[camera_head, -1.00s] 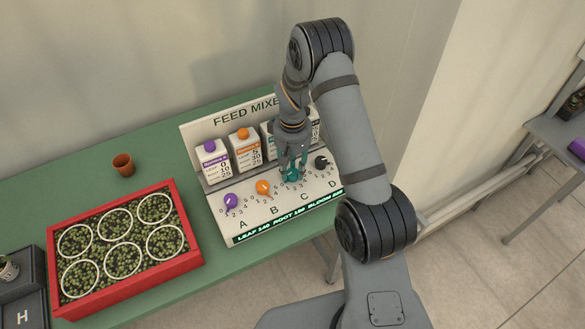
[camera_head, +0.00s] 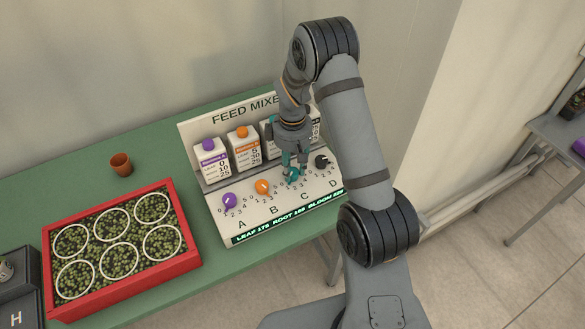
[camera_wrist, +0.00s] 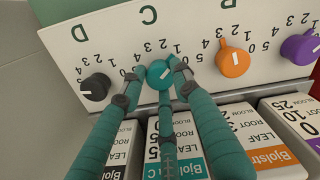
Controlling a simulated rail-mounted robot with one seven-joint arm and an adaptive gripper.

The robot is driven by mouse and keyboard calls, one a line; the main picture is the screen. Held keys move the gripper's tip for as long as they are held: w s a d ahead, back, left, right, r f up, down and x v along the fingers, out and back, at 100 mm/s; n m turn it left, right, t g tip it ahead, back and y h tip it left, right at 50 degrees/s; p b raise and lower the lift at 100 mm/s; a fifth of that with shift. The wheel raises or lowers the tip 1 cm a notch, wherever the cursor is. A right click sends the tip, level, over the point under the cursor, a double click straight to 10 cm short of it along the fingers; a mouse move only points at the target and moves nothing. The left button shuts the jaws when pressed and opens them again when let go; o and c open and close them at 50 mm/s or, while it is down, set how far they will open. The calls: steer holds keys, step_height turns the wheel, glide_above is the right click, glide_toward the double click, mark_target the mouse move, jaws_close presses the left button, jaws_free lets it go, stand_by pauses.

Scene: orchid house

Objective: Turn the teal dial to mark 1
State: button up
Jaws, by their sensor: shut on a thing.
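The teal dial (camera_head: 291,175) is on the sloped front of the feed mixer panel (camera_head: 230,228), between the orange and black dials. In the wrist view the teal dial (camera_wrist: 159,77) sits between my fingertips, and the picture is upside down. My gripper (camera_head: 291,168) points down at the panel. It is shut on the teal dial, with its fingers (camera_wrist: 156,74) on either side of it.
The orange dial (camera_head: 262,187), purple dial (camera_head: 229,200) and black dial (camera_head: 321,162) are close by. Cartons (camera_head: 243,151) stand just behind the dials. A red crate (camera_head: 185,228) and a terracotta pot (camera_head: 121,164) are on the green table (camera_head: 60,181) to the left.

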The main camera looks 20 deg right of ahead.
mark_target(293, 171)
stand_by(0.5)
steer(key=o, duration=1.2)
step_height(293, 171, up, 12)
steer(key=shift+r, duration=0.1)
step_height(293, 171, down, 12)
steer(key=shift+f, duration=0.2)
steer(key=shift+r, duration=0.1)
stand_by(0.3)
